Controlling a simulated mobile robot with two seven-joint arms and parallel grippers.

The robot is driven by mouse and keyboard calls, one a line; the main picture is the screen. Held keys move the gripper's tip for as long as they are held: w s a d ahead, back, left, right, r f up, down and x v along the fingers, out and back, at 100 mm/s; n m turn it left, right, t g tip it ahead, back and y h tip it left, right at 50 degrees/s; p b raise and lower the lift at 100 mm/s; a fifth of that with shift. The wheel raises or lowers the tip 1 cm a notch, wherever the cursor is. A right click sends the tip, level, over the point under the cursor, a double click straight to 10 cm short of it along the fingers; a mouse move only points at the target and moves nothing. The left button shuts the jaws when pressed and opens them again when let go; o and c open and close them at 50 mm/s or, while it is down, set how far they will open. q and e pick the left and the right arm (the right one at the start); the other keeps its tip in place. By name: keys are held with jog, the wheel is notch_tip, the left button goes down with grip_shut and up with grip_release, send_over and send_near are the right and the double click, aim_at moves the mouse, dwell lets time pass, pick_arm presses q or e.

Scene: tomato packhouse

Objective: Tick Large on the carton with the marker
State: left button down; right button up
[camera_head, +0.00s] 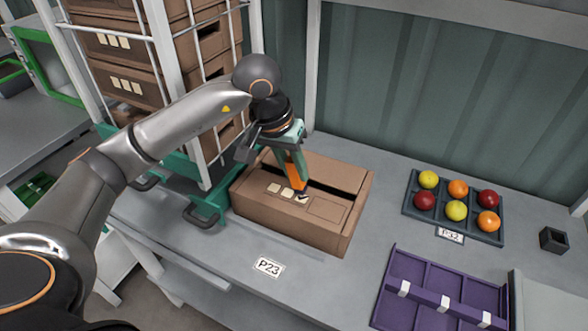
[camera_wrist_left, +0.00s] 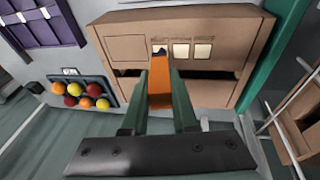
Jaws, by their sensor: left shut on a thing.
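The brown carton (camera_head: 290,222) lies on the grey bench with a dark slot across its top. Three pale boxes sit in a row on its top; the rightmost box (camera_head: 303,198) carries a dark tick mark. The carton also shows in the left wrist view (camera_wrist_left: 240,38), where the ticked box is the leftmost. My left gripper (camera_head: 291,157) is shut on the orange marker (camera_head: 299,178) and holds it tip-down over the carton, by the ticked box. Whether the tip touches the carton I cannot tell. The box labels are too small to read. My right gripper is not in view.
A wheeled rack with stacked cartons (camera_head: 130,50) stands at the left. A dark tray (camera_head: 412,207) of colored tomatoes, a purple divided tray (camera_head: 385,300) and a small black box (camera_head: 553,240) are on the right.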

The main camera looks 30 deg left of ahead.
pick_arm(q)
jog(key=shift+r+p, duration=1.15)
jog(key=shift+r, duration=1.05)
